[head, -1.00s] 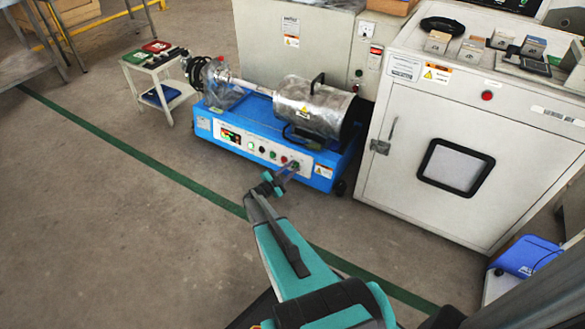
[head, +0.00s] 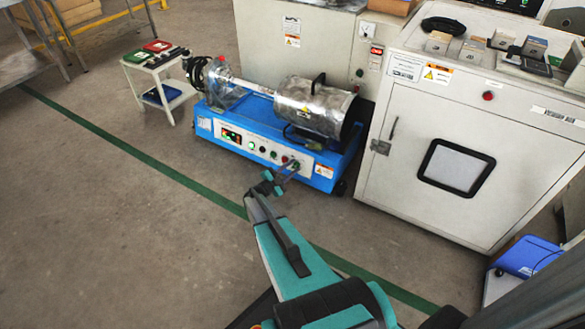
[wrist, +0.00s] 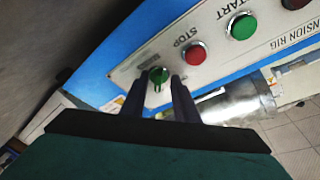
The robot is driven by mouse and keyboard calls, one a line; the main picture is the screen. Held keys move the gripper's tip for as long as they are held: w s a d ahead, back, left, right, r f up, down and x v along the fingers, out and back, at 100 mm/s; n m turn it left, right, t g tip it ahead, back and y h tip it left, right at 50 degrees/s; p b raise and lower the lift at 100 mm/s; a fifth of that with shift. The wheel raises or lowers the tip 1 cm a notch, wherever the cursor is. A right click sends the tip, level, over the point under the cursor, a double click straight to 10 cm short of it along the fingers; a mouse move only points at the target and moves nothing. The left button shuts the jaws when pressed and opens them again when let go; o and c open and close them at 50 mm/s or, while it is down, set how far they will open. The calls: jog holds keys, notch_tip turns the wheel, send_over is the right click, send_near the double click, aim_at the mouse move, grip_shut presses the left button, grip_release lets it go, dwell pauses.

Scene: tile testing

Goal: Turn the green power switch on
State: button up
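The green power switch (wrist: 158,76) is a round green knob on the white control panel of the blue rig. In the wrist view it lies between the tips of my gripper (wrist: 161,84), whose two dark fingers stand apart on either side of it. A small gap seems to show between the fingers and the knob; contact cannot be made out. In the head view my gripper (head: 288,168) reaches the right end of the panel and hides part of it.
A red STOP button (wrist: 195,53) and a green START button (wrist: 241,26) sit beside the switch. The blue rig (head: 270,150) carries a metal cylinder (head: 312,105). A white cabinet (head: 410,190) stands to its right, a small side table (head: 140,64) to its left. The floor in front is clear.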

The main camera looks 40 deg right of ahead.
jog(key=a+p, duration=0.3)
jog(key=a, duration=1)
jog(key=shift+s+a+p, duration=0.2)
jog(key=shift+a+p, duration=0.2)
